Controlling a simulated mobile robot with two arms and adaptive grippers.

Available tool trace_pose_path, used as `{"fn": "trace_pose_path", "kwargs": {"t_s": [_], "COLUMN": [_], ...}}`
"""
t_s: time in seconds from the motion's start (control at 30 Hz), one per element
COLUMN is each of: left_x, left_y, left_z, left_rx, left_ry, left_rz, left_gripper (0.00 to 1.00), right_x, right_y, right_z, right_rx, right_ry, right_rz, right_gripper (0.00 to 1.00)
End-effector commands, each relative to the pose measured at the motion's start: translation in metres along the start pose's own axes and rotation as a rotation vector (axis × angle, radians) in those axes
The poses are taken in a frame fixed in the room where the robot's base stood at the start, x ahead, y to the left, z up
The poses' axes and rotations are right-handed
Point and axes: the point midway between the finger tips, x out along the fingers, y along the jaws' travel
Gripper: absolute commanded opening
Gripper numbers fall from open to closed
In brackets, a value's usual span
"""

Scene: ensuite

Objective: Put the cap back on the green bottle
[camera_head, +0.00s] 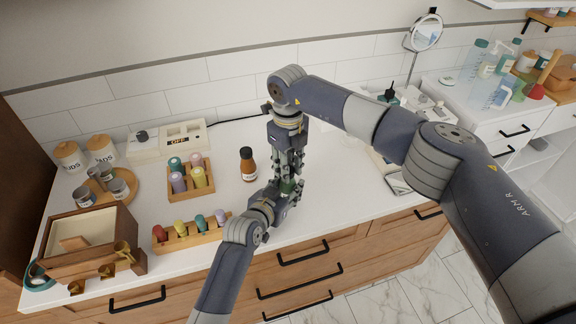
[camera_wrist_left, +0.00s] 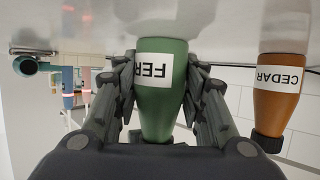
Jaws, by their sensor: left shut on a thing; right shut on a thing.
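The green bottle (camera_wrist_left: 160,95), labelled FER, is between the fingers of my left gripper (camera_wrist_left: 163,100) in the left wrist view, which shows it upside down. In the head view only a sliver of the green bottle (camera_head: 288,186) shows. My left gripper (camera_head: 290,190) is shut on its body. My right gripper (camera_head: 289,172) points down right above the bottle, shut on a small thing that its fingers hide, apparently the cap. The bottle's neck is hidden in both views, so I cannot tell whether cap and neck touch.
A brown CEDAR bottle (camera_head: 249,167) with a dark cap stands just left of my grippers. Wooden racks of small coloured bottles (camera_head: 188,181) (camera_head: 190,235) and a wooden box (camera_head: 85,248) are further left. A mirror (camera_head: 426,36) stands at the back right.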

Motion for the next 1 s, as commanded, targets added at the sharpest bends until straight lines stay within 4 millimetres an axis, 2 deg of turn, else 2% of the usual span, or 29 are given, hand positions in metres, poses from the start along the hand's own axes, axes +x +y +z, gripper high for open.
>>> {"fn": "trace_pose_path", "kwargs": {"t_s": [0.1,0.27,0.3,0.37,0.4,0.77,0.87,1.0], "left_x": [0.0,0.0,0.0,0.0,0.0,0.0,0.0,0.0], "left_y": [-0.001,-0.001,-0.001,-0.001,-0.001,0.0,0.0,-0.001], "left_z": [0.001,0.001,0.001,0.001,0.001,0.001,0.001,0.001], "left_rx": [0.001,0.001,0.001,0.001,0.001,0.001,0.001,0.001], "left_ry": [-0.002,-0.002,-0.002,-0.002,-0.002,-0.002,-0.002,-0.002], "left_rz": [-0.001,-0.001,-0.001,-0.001,-0.001,-0.001,-0.001,-0.001], "left_gripper": [0.0,0.0,0.0,0.0,0.0,0.0,0.0,0.0], "right_x": [0.0,0.0,0.0,0.0,0.0,-0.003,-0.014,-0.041], "right_y": [0.0,0.0,0.0,0.0,0.0,0.0,-0.001,-0.001], "right_z": [0.0,0.0,0.0,0.0,0.0,0.0,0.001,0.001], "right_rx": [0.159,0.169,0.168,0.168,0.167,0.166,0.165,0.166], "right_ry": [0.0,0.0,0.0,0.0,0.0,-0.001,-0.003,-0.005], "right_rz": [0.0,0.0,0.0,0.0,0.0,0.0,-0.001,-0.001], "right_gripper": [0.0,0.0,0.32,0.46,0.49,0.49,0.49,0.49]}}
